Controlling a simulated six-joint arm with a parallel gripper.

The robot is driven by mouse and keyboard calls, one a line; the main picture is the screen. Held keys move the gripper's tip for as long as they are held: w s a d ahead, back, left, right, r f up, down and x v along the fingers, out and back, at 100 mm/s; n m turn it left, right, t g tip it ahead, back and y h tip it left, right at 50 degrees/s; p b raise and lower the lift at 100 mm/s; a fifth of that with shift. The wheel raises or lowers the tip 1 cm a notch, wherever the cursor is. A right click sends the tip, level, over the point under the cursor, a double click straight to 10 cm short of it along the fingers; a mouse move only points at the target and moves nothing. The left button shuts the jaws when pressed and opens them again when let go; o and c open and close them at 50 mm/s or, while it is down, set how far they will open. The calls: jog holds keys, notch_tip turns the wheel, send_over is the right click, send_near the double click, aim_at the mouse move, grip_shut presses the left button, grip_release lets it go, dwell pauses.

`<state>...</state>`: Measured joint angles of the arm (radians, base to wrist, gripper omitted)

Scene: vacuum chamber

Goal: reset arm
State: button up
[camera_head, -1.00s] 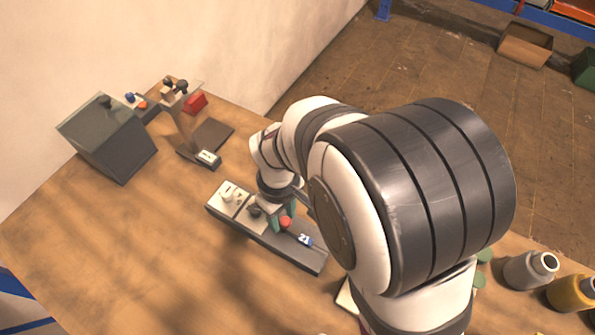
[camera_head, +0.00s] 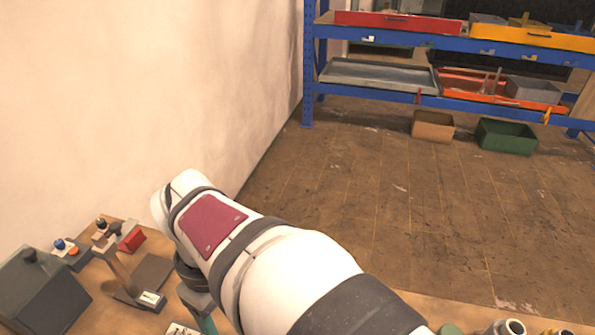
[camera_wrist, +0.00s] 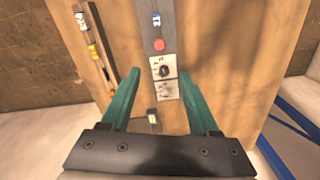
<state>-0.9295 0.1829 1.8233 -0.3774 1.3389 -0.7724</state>
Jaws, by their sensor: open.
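My gripper (camera_wrist: 161,77) has two teal fingers, spread apart with nothing between them. In the wrist view it is above the wooden table, pointing over a dark grey control strip (camera_wrist: 158,30). The strip carries a red button (camera_wrist: 159,45), a blue-marked switch (camera_wrist: 156,18) and pale plates with knobs (camera_wrist: 163,68). The fingers look clear of the strip. In the head view my white arm crosses the lower middle, and only part of the gripper (camera_head: 207,325) shows at the bottom edge. The strip is mostly cut off or hidden there.
At the left stand a dark grey box (camera_head: 40,295), a stand with a small display (camera_head: 150,298) and a red block (camera_head: 131,239). A pale wall (camera_head: 150,100) is behind. A blue shelf (camera_head: 310,80) and a green crate (camera_head: 507,135) are across the floor. Bottles (camera_head: 507,328) are lower right.

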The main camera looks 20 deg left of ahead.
jog(key=shift+r, duration=0.5)
jog(key=d+r+m, duration=0.1)
jog(key=d+m, duration=0.7)
jog(key=d, duration=0.5)
jog(key=s+d+f+m+y, duration=0.1)
jog(key=s+d+f+m, duration=0.2)
jog(key=s+d+m, duration=0.5)
jog(key=d+m, duration=0.3)
jog(key=m, duration=0.1)
jog(key=shift+d+f+m+y, duration=0.3)
jog(key=shift+d+m+y, duration=0.05)
jog(key=shift+m+y, duration=0.05)
jog(key=shift+o, duration=0.3)
